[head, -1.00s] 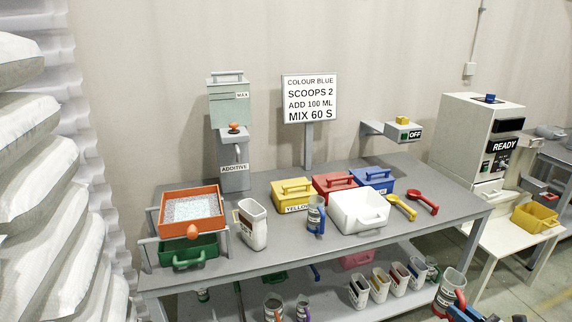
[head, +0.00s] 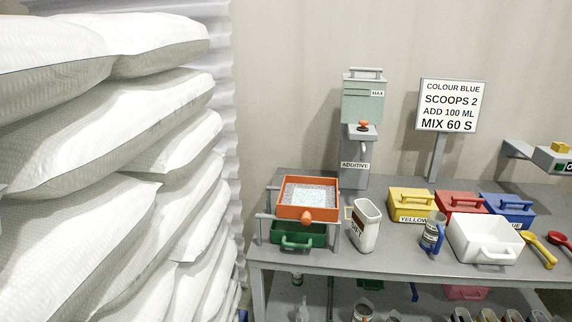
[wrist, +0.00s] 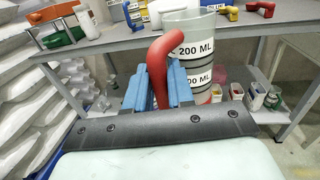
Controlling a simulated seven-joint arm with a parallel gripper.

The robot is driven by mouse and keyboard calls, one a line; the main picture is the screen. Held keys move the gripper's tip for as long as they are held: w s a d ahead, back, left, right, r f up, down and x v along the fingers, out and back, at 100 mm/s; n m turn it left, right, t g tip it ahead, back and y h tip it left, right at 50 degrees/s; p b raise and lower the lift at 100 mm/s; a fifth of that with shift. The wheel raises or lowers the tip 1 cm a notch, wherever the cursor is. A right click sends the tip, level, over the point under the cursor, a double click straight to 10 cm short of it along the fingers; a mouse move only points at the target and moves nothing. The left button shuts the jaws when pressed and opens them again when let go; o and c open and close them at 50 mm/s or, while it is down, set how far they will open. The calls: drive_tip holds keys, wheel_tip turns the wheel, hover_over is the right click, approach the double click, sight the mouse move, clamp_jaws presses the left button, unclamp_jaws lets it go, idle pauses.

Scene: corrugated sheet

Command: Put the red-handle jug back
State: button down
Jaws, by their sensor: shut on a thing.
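In the wrist view, my gripper (wrist: 158,82) has its blue fingers shut on the red handle of the red-handle jug (wrist: 191,30). The jug is grey and see-through, with "200 ML" and a second ML label on its side. It looks about upright, and its lower part is hidden behind the gripper. Neither the jug nor my gripper shows in the head view. A jug with a blue handle (head: 430,236) stands on the bench top.
The grey bench (head: 385,262) carries an orange sieve tray (head: 328,211), a white labelled container (head: 366,229), colour boxes and a white tub (head: 458,240). Several containers stand on its lower shelf (head: 400,297). Stacked white sacks (head: 110,150) fill the left.

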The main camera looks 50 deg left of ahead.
drive_tip(key=shift+r, duration=0.15)
drive_tip(key=r, duration=0.4)
drive_tip(key=a+r, duration=0.1)
drive_tip(key=r, duration=0.1)
drive_tip(key=shift+w+r, duration=0.1)
drive_tip(key=shift+w, duration=0.05)
drive_tip(key=w+a+r+n+g+y, duration=0.1)
drive_tip(key=w+a+r+n+g, duration=0.15)
drive_tip(key=a, duration=1.55)
drive_tip(key=w+a+r+n+g+y, duration=0.1)
drive_tip(key=w+a+g, duration=0.15)
drive_tip(key=a, duration=1.45)
drive_tip(key=w+a+r+n+g+y, duration=0.15)
drive_tip(key=w+a, duration=0.25)
drive_tip(key=a, duration=1.4)
drive_tip(key=shift+g, duration=0.45)
drive_tip(key=shift+s+a+f, duration=0.1)
drive_tip(key=shift+s+f, duration=0.05)
drive_tip(key=shift+f, duration=4.3)
drive_tip(key=c, duration=1)
unclamp_jaws()
drive_tip(key=shift+f, duration=0.1)
